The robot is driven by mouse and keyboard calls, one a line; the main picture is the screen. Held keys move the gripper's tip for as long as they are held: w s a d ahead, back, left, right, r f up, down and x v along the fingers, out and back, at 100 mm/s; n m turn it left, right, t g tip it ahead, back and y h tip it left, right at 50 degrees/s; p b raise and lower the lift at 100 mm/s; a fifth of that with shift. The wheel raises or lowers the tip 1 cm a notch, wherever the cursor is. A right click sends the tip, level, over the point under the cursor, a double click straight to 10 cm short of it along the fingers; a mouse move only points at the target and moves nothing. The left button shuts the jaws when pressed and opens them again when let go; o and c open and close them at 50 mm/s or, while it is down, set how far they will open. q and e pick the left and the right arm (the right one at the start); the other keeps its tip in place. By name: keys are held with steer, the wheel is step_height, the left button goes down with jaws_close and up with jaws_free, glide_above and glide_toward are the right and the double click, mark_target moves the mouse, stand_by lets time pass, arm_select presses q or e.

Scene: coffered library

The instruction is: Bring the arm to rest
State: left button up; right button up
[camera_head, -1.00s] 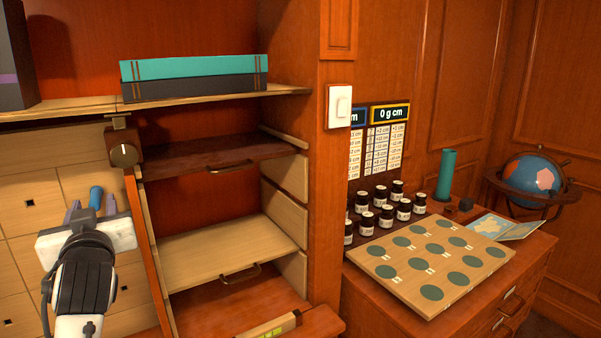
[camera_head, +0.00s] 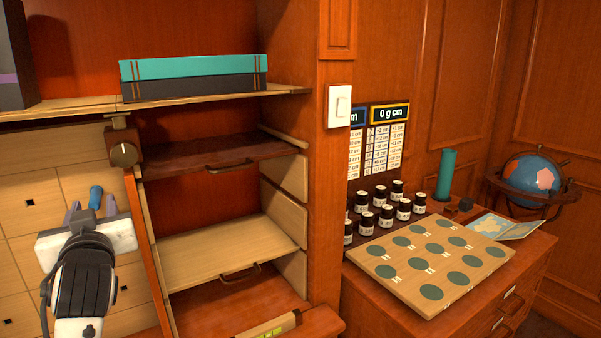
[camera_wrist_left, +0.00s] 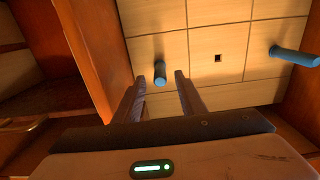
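My left gripper (camera_head: 91,212) is in front of the light wood panel of small square doors at the lower left. In the left wrist view its two fingers (camera_wrist_left: 160,93) are spread apart with nothing between the tips. A blue peg (camera_wrist_left: 160,74) stands out from the panel (camera_wrist_left: 225,70), ahead of the fingers and apart from them. The same peg (camera_head: 96,197) shows just beyond the fingers in the head view. My right gripper is not in view.
Right of the panel is an open cabinet with pull-out shelves (camera_head: 225,250). A second blue peg (camera_wrist_left: 295,56) juts from the panel.

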arm_select(q)
steer(key=shift+x, duration=0.85)
steer(key=v, duration=0.7)
steer(key=shift+s+d+f, duration=0.1)
steer(key=shift+s, duration=0.05)
